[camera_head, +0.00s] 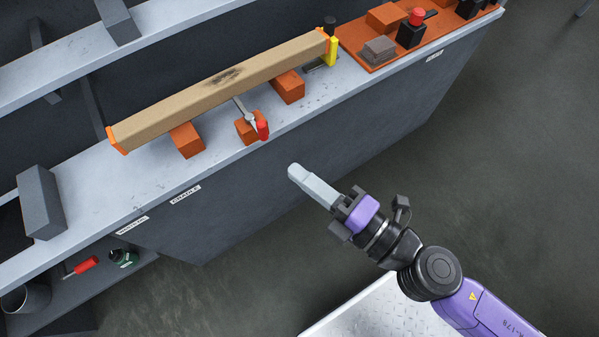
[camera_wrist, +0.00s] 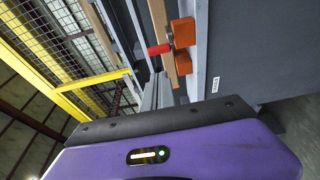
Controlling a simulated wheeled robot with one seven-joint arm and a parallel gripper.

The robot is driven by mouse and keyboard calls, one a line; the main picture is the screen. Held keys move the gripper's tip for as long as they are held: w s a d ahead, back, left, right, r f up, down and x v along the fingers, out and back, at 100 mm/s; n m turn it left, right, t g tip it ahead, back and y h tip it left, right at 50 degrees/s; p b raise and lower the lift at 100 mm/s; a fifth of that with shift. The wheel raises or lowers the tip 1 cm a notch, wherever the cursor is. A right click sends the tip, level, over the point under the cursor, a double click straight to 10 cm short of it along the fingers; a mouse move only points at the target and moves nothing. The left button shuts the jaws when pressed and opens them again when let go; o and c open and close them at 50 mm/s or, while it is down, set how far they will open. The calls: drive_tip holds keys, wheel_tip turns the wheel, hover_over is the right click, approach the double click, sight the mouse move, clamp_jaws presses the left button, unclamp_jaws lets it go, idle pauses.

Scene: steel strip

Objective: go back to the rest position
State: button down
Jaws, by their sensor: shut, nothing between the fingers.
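My gripper (camera_head: 294,171) is at the end of my purple and black arm, out over the floor in front of the workbench in the head view. Its fingers are shut together with nothing between them. It is apart from the bench front and touches nothing.
A long wooden beam (camera_head: 190,98) with orange ends lies on orange blocks on the grey bench (camera_head: 85,213). A red-handled tool (camera_head: 262,130) stands before it. An orange board (camera_head: 352,45) holds several parts. Open floor (camera_head: 480,190) lies to the right. A yellow mesh fence (camera_wrist: 85,88) shows in the wrist view.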

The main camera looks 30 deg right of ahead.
idle(0.4)
drive_tip(key=s+d+f+m+g+h, duration=0.1)
drive_tip(key=s+d+m+h, duration=0.2)
drive_tip(key=s+m, duration=0.65)
drive_tip(key=s+d+f+m+g+h, duration=0.1)
drive_tip(key=s+d+m+h, duration=0.25)
drive_tip(key=s+m, duration=0.6)
wheel_tip(320, 180, up, 15)
drive_tip(key=w+m+p, duration=0.2)
drive_tip(key=p, duration=1.2)
drive_tip(key=shift+w+f+m+y, duration=0.2)
drive_tip(key=shift+w+m+y, duration=0.1)
drive_tip(key=shift+y, duration=0.15)
